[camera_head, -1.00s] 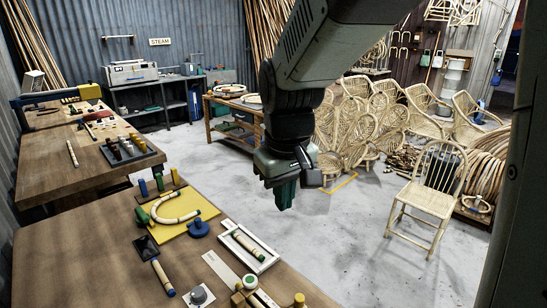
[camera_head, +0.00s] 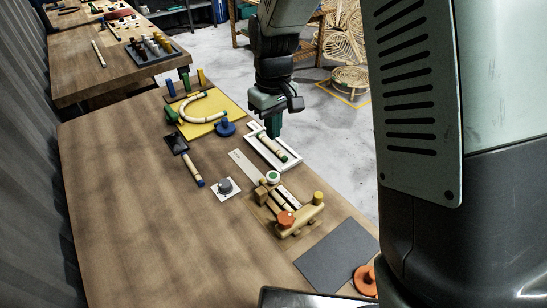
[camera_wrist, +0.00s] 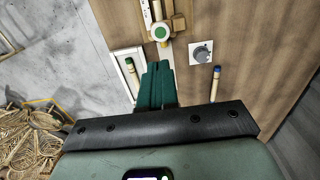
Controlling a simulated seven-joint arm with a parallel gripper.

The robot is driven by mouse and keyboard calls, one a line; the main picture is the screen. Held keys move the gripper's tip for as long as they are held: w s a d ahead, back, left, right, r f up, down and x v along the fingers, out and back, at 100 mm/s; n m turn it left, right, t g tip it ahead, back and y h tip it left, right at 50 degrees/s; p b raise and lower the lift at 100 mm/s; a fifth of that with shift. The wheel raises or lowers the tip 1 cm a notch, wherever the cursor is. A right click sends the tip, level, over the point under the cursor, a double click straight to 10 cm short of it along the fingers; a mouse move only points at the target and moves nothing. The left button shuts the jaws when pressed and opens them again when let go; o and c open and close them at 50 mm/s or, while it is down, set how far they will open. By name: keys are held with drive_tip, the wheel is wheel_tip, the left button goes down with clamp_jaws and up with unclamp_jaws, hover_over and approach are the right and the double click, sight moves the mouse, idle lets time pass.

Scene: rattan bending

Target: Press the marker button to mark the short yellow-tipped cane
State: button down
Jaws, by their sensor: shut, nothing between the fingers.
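My gripper (camera_head: 273,125) is shut and empty, its green fingers just above the far end of the white tray; they also show in the wrist view (camera_wrist: 157,84). The tray (camera_head: 291,166) holds a green-tipped cane (camera_head: 272,147). A round white button with a green top (camera_head: 273,177) stands beside a wooden fixture (camera_head: 292,229); it also shows in the wrist view (camera_wrist: 160,32). A grey knob on a white plate (camera_head: 225,186) is to its left. I cannot tell which is the marker button. I cannot make out a yellow cane tip.
A blue-tipped cane (camera_head: 193,172) lies by a black pad (camera_head: 178,143). A yellow board (camera_head: 228,104) bears a bent cane, with a blue knob (camera_head: 225,128) at its corner. A grey mat (camera_head: 337,257) lies at the near right. The table's left part (camera_head: 130,220) is clear.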

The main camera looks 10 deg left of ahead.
sight(274, 175)
wheel_tip(274, 175, down, 14)
drive_tip(key=shift+r, duration=0.1)
idle(0.4)
drive_tip(key=shift+f, duration=1.2)
wheel_tip(274, 175, up, 15)
drive_tip(key=shift+f, duration=0.1)
idle(0.4)
